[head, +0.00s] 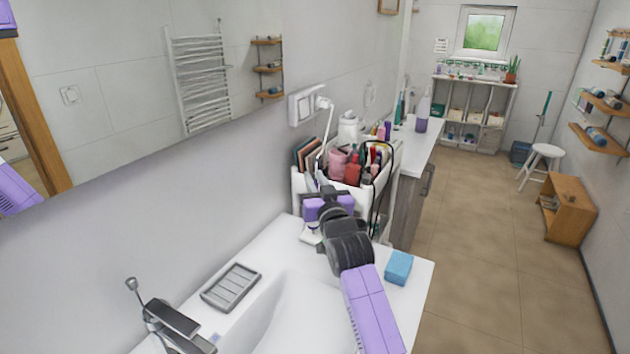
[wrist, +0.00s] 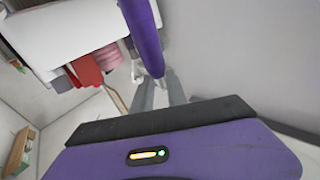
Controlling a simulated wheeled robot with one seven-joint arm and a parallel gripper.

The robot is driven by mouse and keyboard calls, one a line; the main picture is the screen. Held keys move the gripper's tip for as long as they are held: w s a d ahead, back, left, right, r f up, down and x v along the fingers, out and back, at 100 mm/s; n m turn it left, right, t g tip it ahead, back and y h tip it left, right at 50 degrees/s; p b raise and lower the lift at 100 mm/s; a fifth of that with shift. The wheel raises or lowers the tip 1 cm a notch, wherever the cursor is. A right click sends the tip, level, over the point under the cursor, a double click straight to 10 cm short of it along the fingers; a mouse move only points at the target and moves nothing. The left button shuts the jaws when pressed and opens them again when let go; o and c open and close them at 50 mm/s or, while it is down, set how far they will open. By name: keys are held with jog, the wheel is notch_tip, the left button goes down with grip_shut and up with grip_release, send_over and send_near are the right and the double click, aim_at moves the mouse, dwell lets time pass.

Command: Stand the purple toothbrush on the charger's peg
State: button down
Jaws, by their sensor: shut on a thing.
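The purple toothbrush (wrist: 143,35) runs down from the top of the wrist view, and its lower part lies at the grey fingers. My gripper (wrist: 161,92) is shut on it. In the head view my gripper (head: 325,205) is over the far end of the white counter, in front of the cosmetics cart, and my wrist hides most of what it holds. A small white piece (head: 310,236), which looks like the charger, shows on the counter just below my gripper. Its peg cannot be made out, and I cannot tell whether the toothbrush touches it.
A white cart (head: 300,190) with bottles and a pink item stands close behind my gripper. A white cable hangs from the wall socket (head: 303,105). A blue sponge (head: 399,267), a grey soap dish (head: 231,287) and a tap (head: 170,325) are around the basin (head: 300,315).

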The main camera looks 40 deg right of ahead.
jog(key=shift+f+b, duration=0.8)
jog(key=shift+f, duration=0.3)
jog(key=c, duration=1.2)
grip_release()
jog(key=shift+c, duration=0.2)
jog(key=b+v, duration=0.1)
jog(key=v, duration=0.6)
jog(key=shift+s, duration=0.3)
jog(key=shift+a+f, duration=0.1)
jog(key=shift+a, duration=0.05)
